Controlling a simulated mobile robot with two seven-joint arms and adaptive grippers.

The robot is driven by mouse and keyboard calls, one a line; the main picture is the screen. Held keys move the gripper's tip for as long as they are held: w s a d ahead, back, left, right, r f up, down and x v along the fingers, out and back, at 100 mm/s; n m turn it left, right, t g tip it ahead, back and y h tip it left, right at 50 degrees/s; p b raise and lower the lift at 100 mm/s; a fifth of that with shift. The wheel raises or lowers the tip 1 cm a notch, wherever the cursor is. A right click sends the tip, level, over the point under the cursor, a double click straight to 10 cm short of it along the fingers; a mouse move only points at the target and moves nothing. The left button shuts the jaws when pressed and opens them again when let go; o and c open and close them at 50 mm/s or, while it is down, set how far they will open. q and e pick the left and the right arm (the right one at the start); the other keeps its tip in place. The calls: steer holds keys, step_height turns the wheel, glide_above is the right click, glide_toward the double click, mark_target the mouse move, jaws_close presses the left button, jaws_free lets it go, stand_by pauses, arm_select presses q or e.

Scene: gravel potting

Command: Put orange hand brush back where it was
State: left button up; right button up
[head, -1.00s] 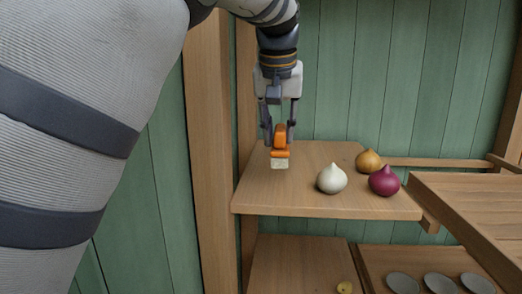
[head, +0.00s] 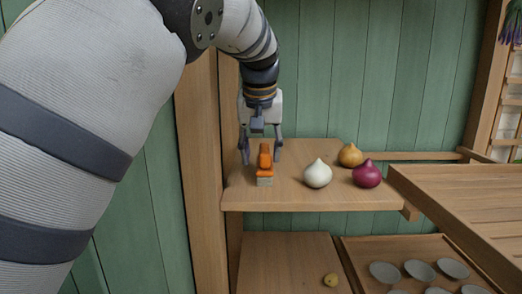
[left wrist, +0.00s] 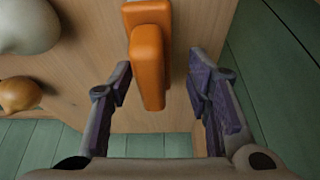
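The orange hand brush (head: 265,157) stands on the upper wooden shelf (head: 290,195), near its left end, with its pale bristles down. In the left wrist view the brush (left wrist: 149,60) shows as an orange handle and block between and beyond the fingers. My left gripper (head: 261,158) is open around the handle end, with a finger on each side and gaps to the brush. In the left wrist view the open fingers (left wrist: 160,100) stand clear of it. My right gripper is not in view.
A white onion (head: 317,174), a yellow onion (head: 350,155) and a red onion (head: 367,174) sit right of the brush on the shelf. A wooden post (head: 200,190) stands at left. A slatted wooden surface (head: 460,195) is at right. Grey saucers (head: 420,270) lie below.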

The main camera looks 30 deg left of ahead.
arm_select(q)
steer(key=shift+r, duration=0.25)
steer(key=v, duration=1.1)
steer(key=shift+r, duration=0.35)
steer(key=shift+s+d+f, duration=0.1)
